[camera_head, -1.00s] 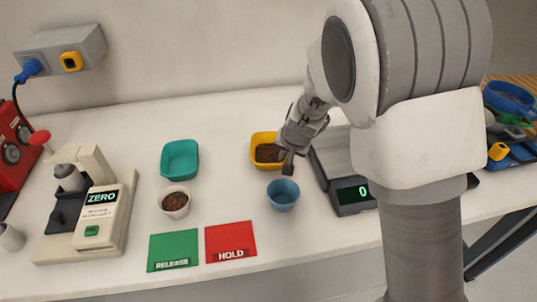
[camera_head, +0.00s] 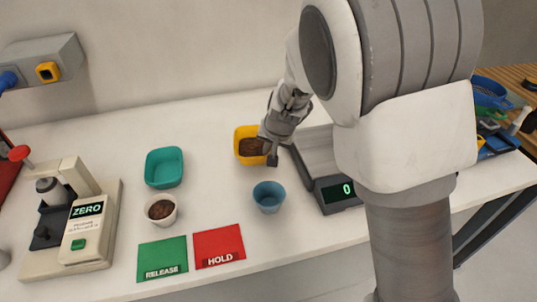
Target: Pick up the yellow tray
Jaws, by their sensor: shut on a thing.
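The yellow tray (camera_head: 240,151) stands on the white table, left of the scale, with dark brown granular stuff in it. My gripper (camera_head: 271,152) is at the tray's right side and is shut on its right wall. The gripper and wrist hide the tray's right edge. I cannot tell whether the tray is lifted off the table.
A blue cup (camera_head: 268,198) stands just in front of the tray. A teal tray (camera_head: 164,168) and a white cup of brown stuff (camera_head: 161,210) are left. A scale (camera_head: 335,192) reading 0 is right. Green (camera_head: 162,258) and red (camera_head: 218,246) cards lie in front.

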